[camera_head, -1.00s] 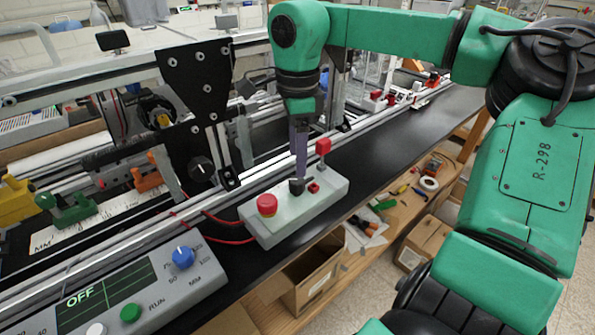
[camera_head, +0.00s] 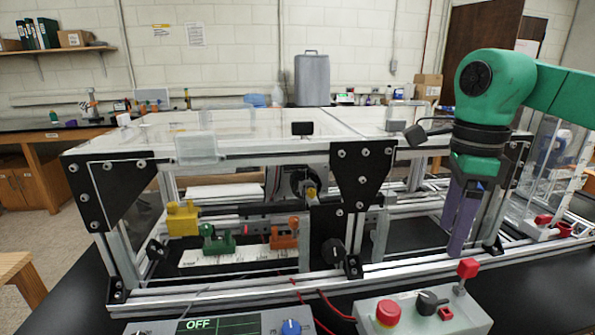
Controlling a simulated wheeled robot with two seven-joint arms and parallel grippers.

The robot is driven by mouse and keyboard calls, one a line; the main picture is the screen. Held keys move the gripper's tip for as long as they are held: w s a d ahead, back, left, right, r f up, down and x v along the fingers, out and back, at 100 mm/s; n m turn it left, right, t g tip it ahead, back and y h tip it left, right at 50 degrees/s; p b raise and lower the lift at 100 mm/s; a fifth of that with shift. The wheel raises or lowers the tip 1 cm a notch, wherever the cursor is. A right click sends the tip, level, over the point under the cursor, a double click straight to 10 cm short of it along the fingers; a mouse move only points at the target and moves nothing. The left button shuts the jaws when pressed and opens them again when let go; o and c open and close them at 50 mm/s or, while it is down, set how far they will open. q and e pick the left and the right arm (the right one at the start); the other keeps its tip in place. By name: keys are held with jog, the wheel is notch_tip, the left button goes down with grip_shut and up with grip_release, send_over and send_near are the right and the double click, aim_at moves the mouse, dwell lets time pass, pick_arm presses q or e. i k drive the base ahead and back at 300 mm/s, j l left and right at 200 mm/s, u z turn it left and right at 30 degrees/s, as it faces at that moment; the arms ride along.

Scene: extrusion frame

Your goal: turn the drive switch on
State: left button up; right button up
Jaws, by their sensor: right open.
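A pale control box (camera_head: 420,318) stands at the bottom right. On it are a red mushroom button (camera_head: 388,312), a black rotary switch (camera_head: 430,302) with its handle pointing right, a small red button (camera_head: 445,313) and a red-capped lever (camera_head: 467,269). No label marks which is the drive switch. A grey console (camera_head: 250,325) at the bottom edge has a display (camera_head: 200,324) reading OFF. My right gripper (camera_head: 474,245) is open and empty, pointing down above and behind the box, apart from it. My left gripper is out of view.
The aluminium extrusion frame (camera_head: 290,290) fills the middle, with black plates and another black knob (camera_head: 333,252). Yellow (camera_head: 182,218), green (camera_head: 217,239) and orange (camera_head: 284,236) pieces sit inside it. Red cables (camera_head: 325,302) run beside the box.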

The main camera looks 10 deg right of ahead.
aim_at(426, 303)
jog(key=k, duration=1)
